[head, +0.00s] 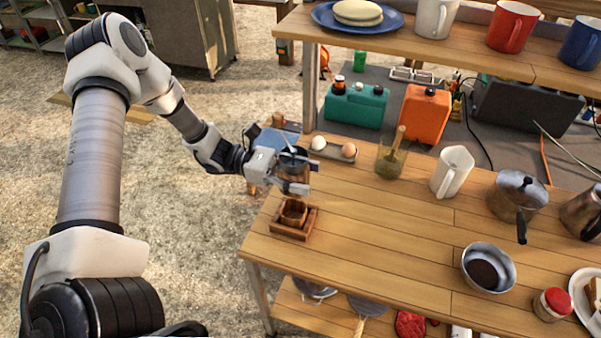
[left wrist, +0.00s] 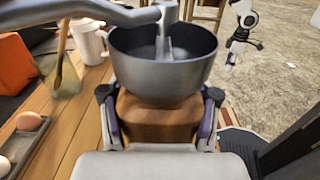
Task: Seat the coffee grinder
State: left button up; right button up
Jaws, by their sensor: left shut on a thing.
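The coffee grinder has a brown wooden body, a dark metal bowl and a crank. In the head view the grinder (head: 291,172) is above the table's left end, behind and above a wooden holder (head: 276,229). My left gripper (head: 297,178) is shut on it from the left. In the left wrist view the grinder's bowl (left wrist: 163,62) and wooden body (left wrist: 157,120) sit upright between the two fingers.
Behind the grinder is a tray (head: 333,150) with eggs. To the right stand a glass jar (head: 390,163) with a wooden tool, a white pitcher (head: 452,171), a metal pot (head: 515,195) and a bowl (head: 488,268). The table's front left is clear around the holder.

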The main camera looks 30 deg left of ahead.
pick_arm(q)
jog(key=shift+s+a+f+b, duration=0.15)
jog(key=shift+f+b, duration=0.1)
jog(key=shift+f, duration=0.15)
jog(key=shift+w+a+f+b, duration=0.1)
jog(key=shift+a+f+b, duration=0.1)
jog(key=shift+f, duration=0.2)
jog(key=shift+d+f+b, duration=0.25)
jog(key=shift+f+b, duration=0.55)
jog(key=shift+f, duration=0.35)
jog(key=shift+a+f+b, duration=0.1)
jog(key=shift+f+b, duration=1.65)
jog(key=shift+f, duration=0.5)
jog(key=o, duration=1.7)
